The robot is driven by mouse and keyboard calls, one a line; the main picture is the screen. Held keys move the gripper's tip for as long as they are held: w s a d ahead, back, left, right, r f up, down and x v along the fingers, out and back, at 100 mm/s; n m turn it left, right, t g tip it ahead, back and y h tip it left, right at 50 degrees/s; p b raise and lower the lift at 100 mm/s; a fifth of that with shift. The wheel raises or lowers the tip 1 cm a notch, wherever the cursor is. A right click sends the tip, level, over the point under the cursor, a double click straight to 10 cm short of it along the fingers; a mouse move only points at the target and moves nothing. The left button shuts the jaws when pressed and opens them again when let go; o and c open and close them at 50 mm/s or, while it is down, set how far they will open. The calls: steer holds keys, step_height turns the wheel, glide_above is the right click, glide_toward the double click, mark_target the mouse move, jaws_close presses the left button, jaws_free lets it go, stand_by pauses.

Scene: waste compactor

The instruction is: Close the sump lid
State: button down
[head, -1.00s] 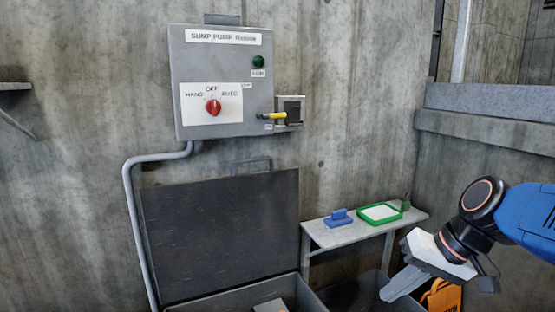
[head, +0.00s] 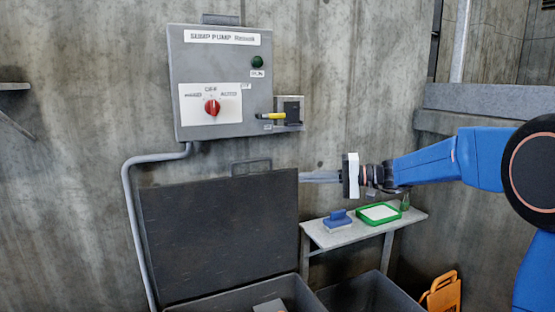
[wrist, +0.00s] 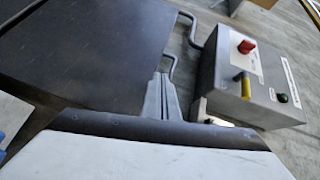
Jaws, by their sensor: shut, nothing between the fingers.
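The sump lid (head: 220,238) is a dark flat panel standing open, nearly upright, behind the grey sump box (head: 240,298) in the head view. A grey handle (head: 251,167) rises from its top edge. In the wrist view the lid (wrist: 85,50) fills the upper left and its handle (wrist: 175,60) shows at its edge. My gripper (head: 305,177) is shut and empty, pointing left at the lid's upper right corner. In the wrist view its closed fingers (wrist: 162,90) lie close to the lid's edge and handle. I cannot tell whether they touch.
The sump pump control box (head: 222,82) with a red knob hangs on the wall above the lid. A small table (head: 345,236) with a blue block and a green-rimmed tray stands right of the lid. A second grey bin (head: 365,290) sits below it, with an orange object (head: 442,294) beyond.

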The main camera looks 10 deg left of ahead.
steer(key=w+a+r+t+y, duration=0.1)
steer(key=w+a+y, duration=0.15)
steer(key=w, duration=0.75)
steer(key=a, duration=0.3)
steer(key=a+r, duration=0.1)
steer(key=a, duration=0.5)
steer(key=shift+w+r, duration=0.3)
steer(key=shift+w, duration=0.1)
